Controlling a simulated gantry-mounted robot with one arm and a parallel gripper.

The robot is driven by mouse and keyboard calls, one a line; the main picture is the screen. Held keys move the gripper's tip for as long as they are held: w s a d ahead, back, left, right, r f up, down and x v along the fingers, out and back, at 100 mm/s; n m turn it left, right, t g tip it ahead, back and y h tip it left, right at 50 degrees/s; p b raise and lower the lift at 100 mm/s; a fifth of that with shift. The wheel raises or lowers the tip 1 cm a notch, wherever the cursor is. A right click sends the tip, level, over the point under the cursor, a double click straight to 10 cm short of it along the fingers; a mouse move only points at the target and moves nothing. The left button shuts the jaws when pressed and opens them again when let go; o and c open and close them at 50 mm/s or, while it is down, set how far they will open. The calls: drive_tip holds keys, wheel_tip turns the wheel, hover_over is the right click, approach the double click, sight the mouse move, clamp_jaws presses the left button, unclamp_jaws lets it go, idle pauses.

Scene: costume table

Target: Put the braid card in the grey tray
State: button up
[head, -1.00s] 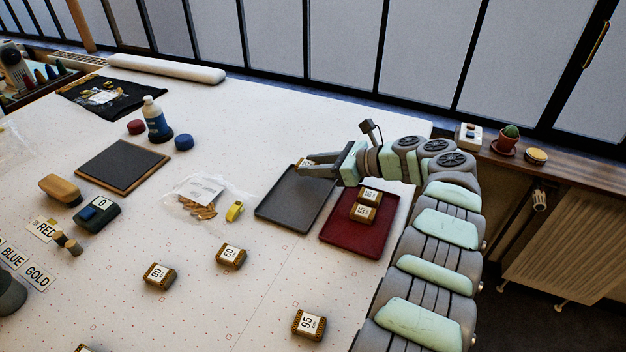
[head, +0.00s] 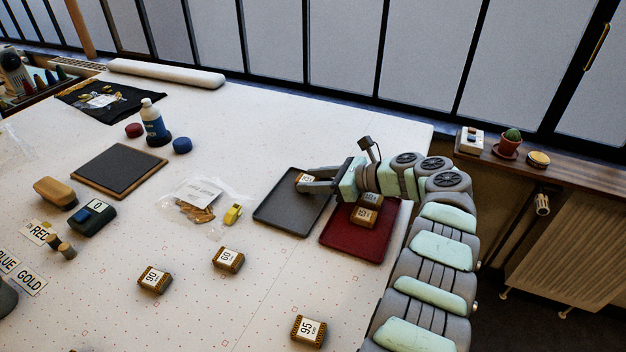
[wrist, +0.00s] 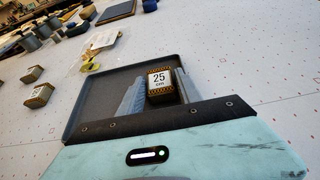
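The braid card (wrist: 160,83), a small block with patterned brown edges and a white "25 cm" label, is between my gripper's fingers. Both fingers lie along its sides in the wrist view. In the head view, my gripper (head: 307,179) and the card (head: 304,178) are over the grey tray (head: 283,215). The card is low over the tray's far part; whether it touches the floor cannot be told. The grey tray also shows in the wrist view (wrist: 95,100), with nothing else visible in it.
Cards labelled 60 (head: 228,260), 90 (head: 155,280) and 95 (head: 308,331) lie on the table in front. A plastic bag (head: 205,200) and yellow tape (head: 233,214) are left of the grey tray.

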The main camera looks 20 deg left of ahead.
drive_tip(key=shift+d+r+p, duration=0.2)
drive_tip(key=shift+r+p, duration=0.15)
drive_tip(key=shift+p, duration=0.05)
drive_tip(key=v, duration=0.7)
drive_tip(key=shift+d+f, duration=0.1)
drive_tip(key=shift+f, duration=0.1)
drive_tip(key=shift+r, duration=0.1)
